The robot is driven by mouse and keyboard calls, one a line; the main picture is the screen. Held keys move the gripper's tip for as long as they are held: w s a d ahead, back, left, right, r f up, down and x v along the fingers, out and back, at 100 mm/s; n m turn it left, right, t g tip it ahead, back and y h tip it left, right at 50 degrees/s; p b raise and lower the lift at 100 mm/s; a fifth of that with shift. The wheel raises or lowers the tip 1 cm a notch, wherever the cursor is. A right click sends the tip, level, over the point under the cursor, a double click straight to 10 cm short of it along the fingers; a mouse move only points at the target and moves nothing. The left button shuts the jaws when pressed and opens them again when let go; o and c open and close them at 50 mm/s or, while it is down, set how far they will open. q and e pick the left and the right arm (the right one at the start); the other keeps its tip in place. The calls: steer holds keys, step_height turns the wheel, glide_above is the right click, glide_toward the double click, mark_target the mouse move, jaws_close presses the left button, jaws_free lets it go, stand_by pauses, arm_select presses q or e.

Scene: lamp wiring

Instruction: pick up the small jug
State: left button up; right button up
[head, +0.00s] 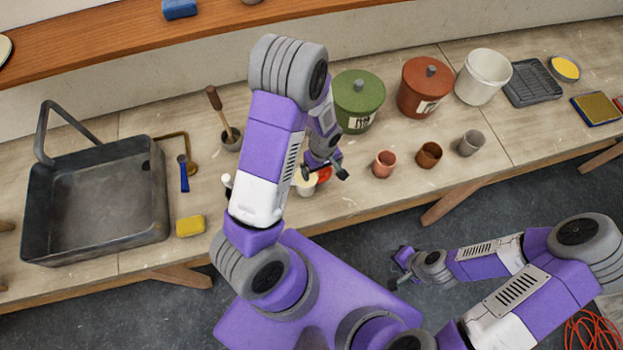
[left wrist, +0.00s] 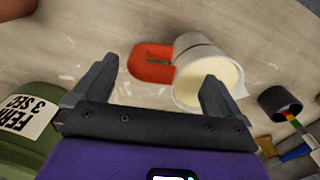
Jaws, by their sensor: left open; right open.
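The small jug, a pale vessel with cream-coloured contents (head: 306,186), stands on the bench, partly hidden by my left arm. It also shows in the left wrist view (left wrist: 190,50), right of centre; I cannot make out a handle. My left gripper (head: 325,170) is open above the bench beside the jug. In the left wrist view the right finger overlaps the jug's mouth, and the space between the fingers (left wrist: 160,75) holds nothing gripped. My right gripper (head: 398,266) is open and empty in front of the bench, over the floor.
A red oval piece (left wrist: 148,62) lies right against the jug. A green lidded bucket (head: 358,102) stands behind my left gripper. Small cups (head: 384,164) stand to the right. A grey pot with a brush (head: 230,140), a yellow sponge (head: 190,226) and a sink (head: 95,200) are left.

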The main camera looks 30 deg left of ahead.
mark_target(322, 178)
arm_select(q)
steer(key=shift+w+d+f+p, duration=0.1)
steer(key=shift+w+f+p, duration=0.05)
steer(key=shift+f, duration=1.25)
steer(key=shift+w+d+f+p, duration=0.1)
steer(key=shift+f+p, duration=0.05)
steer(key=shift+f, duration=1.2)
steer(key=c, duration=1.7)
steer(key=shift+c, duration=0.2)
steer(key=shift+a+r, duration=0.1)
steer(key=shift+r, duration=0.05)
